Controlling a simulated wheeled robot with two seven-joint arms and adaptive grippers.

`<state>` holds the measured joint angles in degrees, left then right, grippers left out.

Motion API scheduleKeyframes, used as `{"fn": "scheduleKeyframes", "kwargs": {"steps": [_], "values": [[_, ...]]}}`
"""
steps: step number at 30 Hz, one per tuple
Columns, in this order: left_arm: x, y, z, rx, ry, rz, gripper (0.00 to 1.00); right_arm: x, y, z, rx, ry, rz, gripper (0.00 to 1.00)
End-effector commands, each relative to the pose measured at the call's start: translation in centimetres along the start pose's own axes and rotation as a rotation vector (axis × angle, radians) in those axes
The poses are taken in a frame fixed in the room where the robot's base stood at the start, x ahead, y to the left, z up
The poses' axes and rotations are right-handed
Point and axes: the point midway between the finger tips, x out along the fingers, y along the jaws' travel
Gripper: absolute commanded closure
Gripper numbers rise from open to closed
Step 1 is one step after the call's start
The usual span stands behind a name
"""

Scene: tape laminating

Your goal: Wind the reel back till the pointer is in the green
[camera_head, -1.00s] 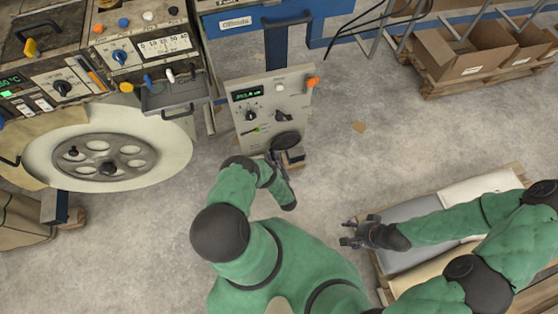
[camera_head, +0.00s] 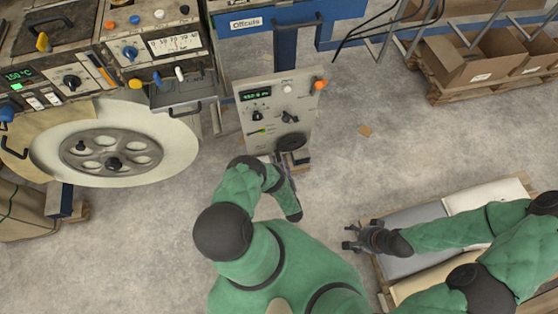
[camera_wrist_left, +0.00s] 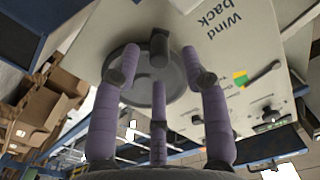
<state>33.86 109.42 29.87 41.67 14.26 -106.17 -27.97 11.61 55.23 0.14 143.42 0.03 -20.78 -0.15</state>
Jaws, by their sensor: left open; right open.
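A light panel (camera_head: 275,105) with a small green display stands below the Offcuts sign. A dark round handwheel (camera_head: 291,142) is low on its face. In the left wrist view, the handwheel (camera_wrist_left: 118,72) has a dark upright knob (camera_wrist_left: 159,47) and "Wind back" lettering beside it. A yellow and green gauge (camera_wrist_left: 240,79) has a dark pointer by it; the exact reading is hard to tell. My left gripper (camera_head: 281,160) is open, its purple fingers (camera_wrist_left: 160,85) spread around the knob without visibly closing on it. My right gripper (camera_head: 350,238) is open and empty.
A large cream reel (camera_head: 172,140) with a grey spoked hub is on the machine at left. A pallet with pale sheets (camera_head: 412,218) lies under my right arm. Cardboard boxes (camera_head: 465,62) stand at upper right.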

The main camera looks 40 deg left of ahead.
Motion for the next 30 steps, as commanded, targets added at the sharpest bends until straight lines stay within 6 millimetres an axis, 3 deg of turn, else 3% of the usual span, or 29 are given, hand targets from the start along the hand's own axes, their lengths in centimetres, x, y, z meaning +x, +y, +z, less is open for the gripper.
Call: {"fn": "scheduleKeyframes", "kwargs": {"steps": [6, 12, 30], "values": [[-4.4, 0.1, 0.0, 0.0, 0.0, 0.003, 0.55, 0.0, 0.0, 0.0, 0.0, 0.0, 0.0, 0.36], [-6.9, 0.0, 0.0, 0.001, 0.0, 0.001, 0.55, 0.0, 0.0, 0.0, 0.0, 0.0, 0.0, 0.36], [-7.7, -0.1, 0.0, 0.001, 0.001, -0.001, 0.55, 0.0, 0.0, 0.0, 0.0, 0.0, 0.0, 0.36]]}}
